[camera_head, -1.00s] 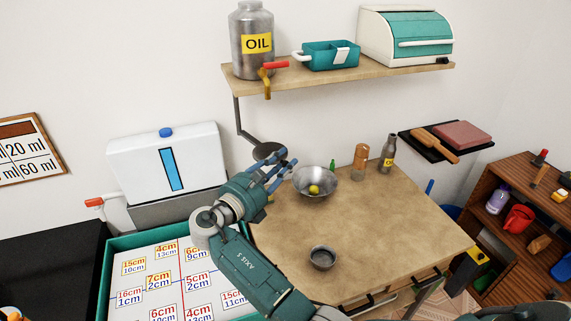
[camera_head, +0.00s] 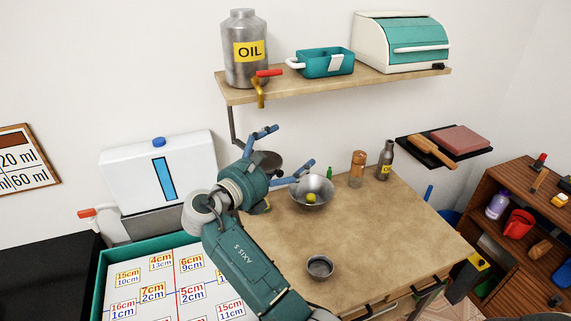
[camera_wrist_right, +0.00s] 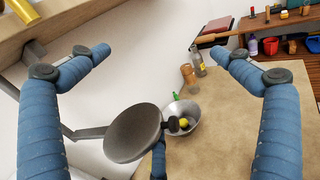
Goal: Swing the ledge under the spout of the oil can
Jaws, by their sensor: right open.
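The oil can (camera_head: 248,50) stands on the wooden shelf. Its brass spout (camera_head: 261,95), with a red lever, hangs over the shelf's front edge. The ledge (camera_head: 266,161) is a dark round plate on a thin arm below the shelf, partly hidden behind my right gripper (camera_head: 290,148). The ledge is below the spout in the picture. In the right wrist view, the ledge (camera_wrist_right: 133,132) lies between the spread fingers, with a small dark knob at its right edge. My right gripper is open and empty; I see no contact. My left gripper is not in view.
The wooden table (camera_head: 385,235) holds a metal bowl (camera_head: 312,190) with a yellow fruit, a small dark bowl (camera_head: 320,267) and bottles. A white tank (camera_head: 160,170) stands left of my right arm. The table's middle is mostly clear.

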